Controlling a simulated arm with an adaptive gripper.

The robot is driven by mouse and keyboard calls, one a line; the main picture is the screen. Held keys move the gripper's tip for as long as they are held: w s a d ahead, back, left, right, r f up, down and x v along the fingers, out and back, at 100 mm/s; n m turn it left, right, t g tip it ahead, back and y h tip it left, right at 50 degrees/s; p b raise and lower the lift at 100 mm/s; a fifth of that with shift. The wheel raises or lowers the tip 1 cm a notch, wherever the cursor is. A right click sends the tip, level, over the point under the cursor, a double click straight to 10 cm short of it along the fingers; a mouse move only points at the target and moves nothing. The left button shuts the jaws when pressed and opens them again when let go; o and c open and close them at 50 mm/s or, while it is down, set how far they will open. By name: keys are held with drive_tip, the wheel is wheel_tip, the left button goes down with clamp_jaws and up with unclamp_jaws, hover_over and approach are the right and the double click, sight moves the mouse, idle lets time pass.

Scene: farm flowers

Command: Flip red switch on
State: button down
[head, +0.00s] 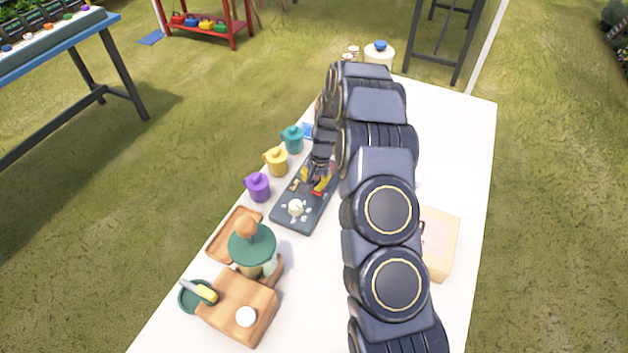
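A dark slate panel (288,217) lies on the white table, left of my arm. A white knob (296,207) stands on its near end. A small red part (318,191), which looks like the red switch, shows near the panel's middle, with small yellow parts close around it. My gripper (318,171) is over the panel, just beyond the red part. Whether they touch is unclear. The switch's position and the gap between my fingers are too small to tell. My gripper and arm hide the far part of the panel.
Purple (258,187), yellow (276,161) and teal (292,139) pots line the panel's left side. A wooden tray (222,243), a green-topped item (252,246) and a wooden block (233,318) stand nearer. A pale box (440,243) stands right of my arm. The table's far right is clear.

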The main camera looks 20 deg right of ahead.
sight(323, 191)
drive_tip(key=shift+w+a+f+g+h, duration=0.15)
drive_tip(key=shift+f+g+h, duration=0.4)
drive_tip(key=shift+g+h, duration=0.15)
drive_tip(key=shift+s+d, duration=0.65)
drive_tip(key=shift+s, duration=0.15)
wheel_tip(323, 191, up, 14)
drive_tip(key=shift+s+d+r, duration=0.15)
drive_tip(key=shift+d+r, duration=0.1)
drive_tip(key=shift+d, duration=0.15)
